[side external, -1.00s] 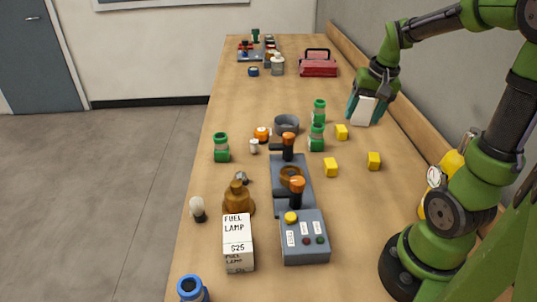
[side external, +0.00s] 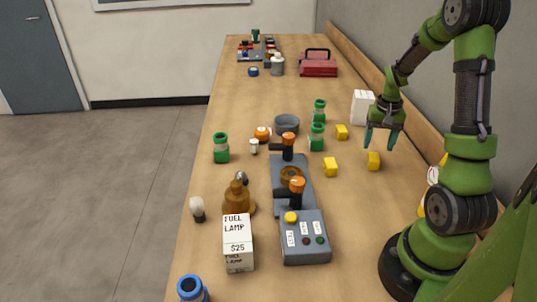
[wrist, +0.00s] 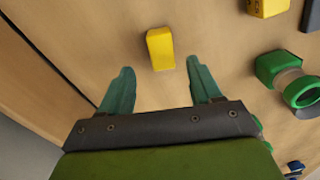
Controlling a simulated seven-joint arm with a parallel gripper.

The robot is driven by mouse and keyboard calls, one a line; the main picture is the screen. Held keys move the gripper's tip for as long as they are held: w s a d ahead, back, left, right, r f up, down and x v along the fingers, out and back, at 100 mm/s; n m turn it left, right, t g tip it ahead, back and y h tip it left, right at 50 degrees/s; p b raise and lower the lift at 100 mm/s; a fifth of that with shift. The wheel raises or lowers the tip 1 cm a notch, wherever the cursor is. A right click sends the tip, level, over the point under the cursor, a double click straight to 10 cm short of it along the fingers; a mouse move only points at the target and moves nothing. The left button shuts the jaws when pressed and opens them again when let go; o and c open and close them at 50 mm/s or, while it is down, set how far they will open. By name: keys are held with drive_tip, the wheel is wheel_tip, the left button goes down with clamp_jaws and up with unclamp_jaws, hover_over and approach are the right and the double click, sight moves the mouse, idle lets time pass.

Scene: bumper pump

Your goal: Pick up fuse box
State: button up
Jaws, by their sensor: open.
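My gripper (side external: 380,144) is open and empty, fingers pointing down, above the right side of the wooden table. A yellow block (side external: 374,161) lies just below and beside the fingertips. In the wrist view the yellow block (wrist: 160,48) sits just beyond the gap between the two teal fingers of my gripper (wrist: 157,72), untouched. A plain white box (side external: 361,107) stands upright behind the gripper, near the back board. No label reading fuse box is visible, so I cannot tell for sure which object it is.
Two more yellow blocks, (side external: 330,167) and (side external: 341,132), lie to the left. Green-capped jars (side external: 316,137), a grey bowl (side external: 287,125), a lever device (side external: 305,238) and a fuel lamp box (side external: 238,243) fill the middle and front. A wooden board (side external: 350,60) edges the right side.

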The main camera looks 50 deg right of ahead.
sight(374, 157)
drive_tip(key=shift+a+f, duration=0.15)
drive_tip(key=shift+f, duration=1.3)
drive_tip(key=shift+a+f, duration=0.15)
drive_tip(key=shift+f, duration=1.3)
drive_tip(key=c, duration=1)
